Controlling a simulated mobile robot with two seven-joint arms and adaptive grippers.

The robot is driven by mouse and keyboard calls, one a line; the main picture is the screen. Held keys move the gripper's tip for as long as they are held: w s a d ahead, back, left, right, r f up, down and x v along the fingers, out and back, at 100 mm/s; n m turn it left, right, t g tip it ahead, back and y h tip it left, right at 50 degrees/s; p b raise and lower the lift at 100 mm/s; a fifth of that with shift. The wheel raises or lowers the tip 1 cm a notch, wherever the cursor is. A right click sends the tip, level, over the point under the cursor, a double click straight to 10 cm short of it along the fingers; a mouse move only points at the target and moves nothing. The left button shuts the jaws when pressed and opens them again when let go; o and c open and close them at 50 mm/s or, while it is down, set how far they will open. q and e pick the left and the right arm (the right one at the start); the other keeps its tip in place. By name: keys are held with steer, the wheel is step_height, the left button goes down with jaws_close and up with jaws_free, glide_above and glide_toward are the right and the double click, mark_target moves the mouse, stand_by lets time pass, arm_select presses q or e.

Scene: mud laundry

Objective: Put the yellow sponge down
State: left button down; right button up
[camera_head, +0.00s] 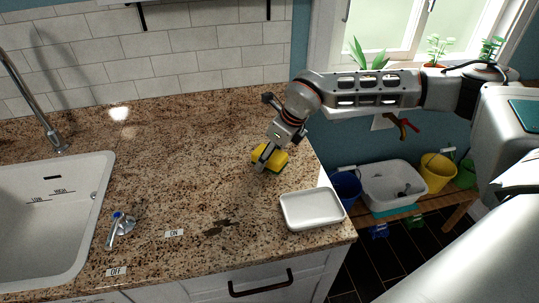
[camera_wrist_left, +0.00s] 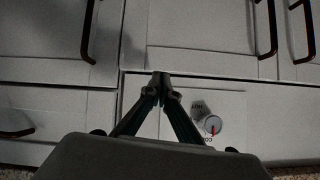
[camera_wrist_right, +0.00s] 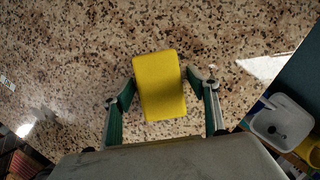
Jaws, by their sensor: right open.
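The yellow sponge (camera_head: 268,154) with a green underside is at the right part of the granite counter (camera_head: 190,140). My right gripper (camera_head: 266,162) is at the sponge from above. In the right wrist view the sponge (camera_wrist_right: 158,88) lies between the two fingers of the open right gripper (camera_wrist_right: 164,92), with a gap visible on its right side; on its left the finger is close to it. The sponge appears to rest on the counter, but its underside is hidden. My left gripper (camera_wrist_left: 161,84) has its fingertips together, empty, in front of white cabinet doors.
A white tray (camera_head: 312,209) sits at the counter's front right corner. A sink (camera_head: 50,215) and a small faucet handle (camera_head: 122,222) are at left. A white bin (camera_head: 393,187) and a yellow bucket (camera_head: 437,172) stand on a bench beyond the right edge.

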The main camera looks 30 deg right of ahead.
steer(key=b+v, duration=0.1)
steer(key=v, duration=1.1)
steer(key=shift+b, duration=0.35)
steer(key=shift+s, duration=0.1)
